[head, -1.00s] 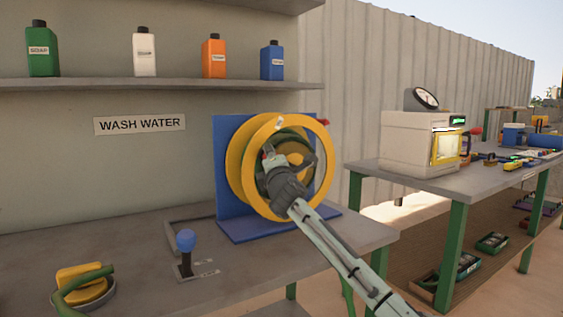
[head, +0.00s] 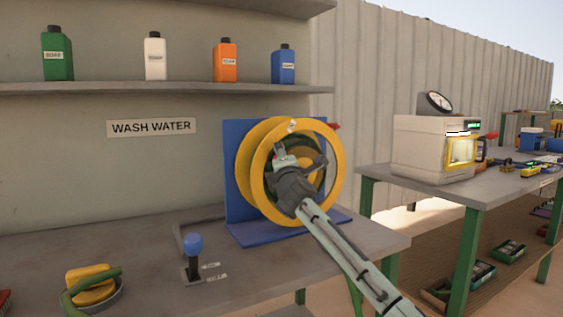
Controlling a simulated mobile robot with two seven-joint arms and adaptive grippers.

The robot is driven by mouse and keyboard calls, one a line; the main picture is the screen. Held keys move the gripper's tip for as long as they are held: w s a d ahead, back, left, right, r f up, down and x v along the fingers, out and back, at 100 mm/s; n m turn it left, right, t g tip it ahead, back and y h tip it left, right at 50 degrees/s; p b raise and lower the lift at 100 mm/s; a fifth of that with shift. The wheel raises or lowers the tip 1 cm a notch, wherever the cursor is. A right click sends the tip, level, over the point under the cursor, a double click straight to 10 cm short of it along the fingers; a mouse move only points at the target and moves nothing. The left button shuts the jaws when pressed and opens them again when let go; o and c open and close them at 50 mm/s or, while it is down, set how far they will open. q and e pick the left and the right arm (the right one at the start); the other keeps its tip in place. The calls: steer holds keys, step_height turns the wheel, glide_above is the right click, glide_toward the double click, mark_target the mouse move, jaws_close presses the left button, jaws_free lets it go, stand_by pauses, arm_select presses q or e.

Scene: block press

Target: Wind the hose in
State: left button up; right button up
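A yellow hose reel (head: 334,190) stands on a blue bracket (head: 236,205) on the grey bench. A little dark green shows between its rims, possibly hose; most of the drum is hidden behind my gripper. My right gripper (head: 287,160) is in front of the reel's middle, with its arm coming from the lower right. Its fingers are small and dark, and I cannot tell whether they hold a crank. A green hose length (head: 75,297) curves over a yellow object (head: 92,285) in a round grey dish at the lower left. My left gripper is out of view.
A blue-knobbed lever (head: 193,245) stands on the bench (head: 140,262) left of the reel. Several bottles stand on the shelf (head: 180,88) above. A second table (head: 480,190) at right carries a white oven-like machine (head: 420,150). The bench between dish and lever is clear.

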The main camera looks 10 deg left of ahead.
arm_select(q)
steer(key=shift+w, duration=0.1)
arm_select(e)
steer(key=shift+s, duration=0.1)
steer(key=v, duration=1.2)
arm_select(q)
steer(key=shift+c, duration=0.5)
